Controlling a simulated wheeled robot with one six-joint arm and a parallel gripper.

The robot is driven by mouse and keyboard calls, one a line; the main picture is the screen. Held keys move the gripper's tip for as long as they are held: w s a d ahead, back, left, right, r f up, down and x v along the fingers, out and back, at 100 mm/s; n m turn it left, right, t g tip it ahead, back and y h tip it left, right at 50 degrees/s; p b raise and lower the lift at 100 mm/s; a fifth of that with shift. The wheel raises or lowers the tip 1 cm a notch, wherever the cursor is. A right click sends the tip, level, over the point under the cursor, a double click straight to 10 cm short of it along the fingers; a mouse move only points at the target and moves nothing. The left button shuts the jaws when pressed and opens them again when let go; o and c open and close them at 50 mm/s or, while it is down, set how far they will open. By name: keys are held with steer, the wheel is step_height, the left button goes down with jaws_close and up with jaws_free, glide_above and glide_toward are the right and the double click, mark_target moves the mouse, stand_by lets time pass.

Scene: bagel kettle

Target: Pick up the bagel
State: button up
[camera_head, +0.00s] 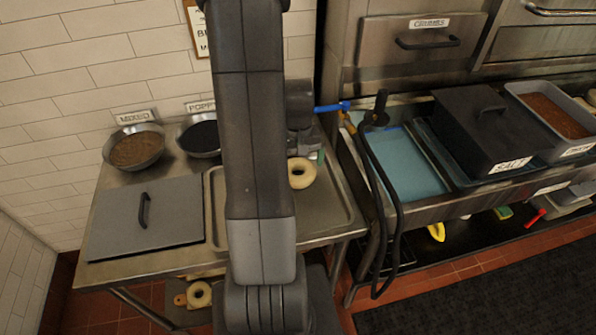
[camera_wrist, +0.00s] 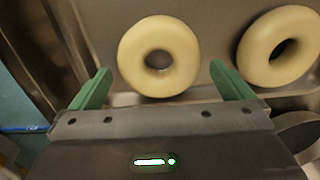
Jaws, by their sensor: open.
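A pale, uncooked-looking bagel (camera_wrist: 133,55) lies on a metal tray in the wrist view, just ahead of and roughly between my fingertips. A second bagel (camera_wrist: 277,50) lies to its right, outside the right finger. My gripper (camera_wrist: 160,85) has two green fingers spread apart with nothing between them. In the head view, one bagel (camera_head: 302,172) shows on the tray (camera_head: 335,215) beside my arm. My arm hides the middle of the tray, and only a bit of my gripper (camera_head: 318,156) shows there.
Bowls labelled mixed (camera_head: 137,150) and poppy (camera_head: 203,137) stand at the back left. A grey lid (camera_head: 150,222) covers the table's left part. A black salt box (camera_head: 485,130) and a hose (camera_head: 378,200) are at right.

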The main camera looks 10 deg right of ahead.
mark_target(298, 168)
steer(key=shift+f, duration=1.55)
steer(key=shift+c, duration=0.4)
steer(key=c, duration=0.6)
steer(key=shift+r, duration=0.1)
step_height(298, 168, up, 10)
steer(key=shift+f+b, duration=0.1)
steer(key=shift+b, duration=0.25)
steer(key=shift+s, duration=0.1)
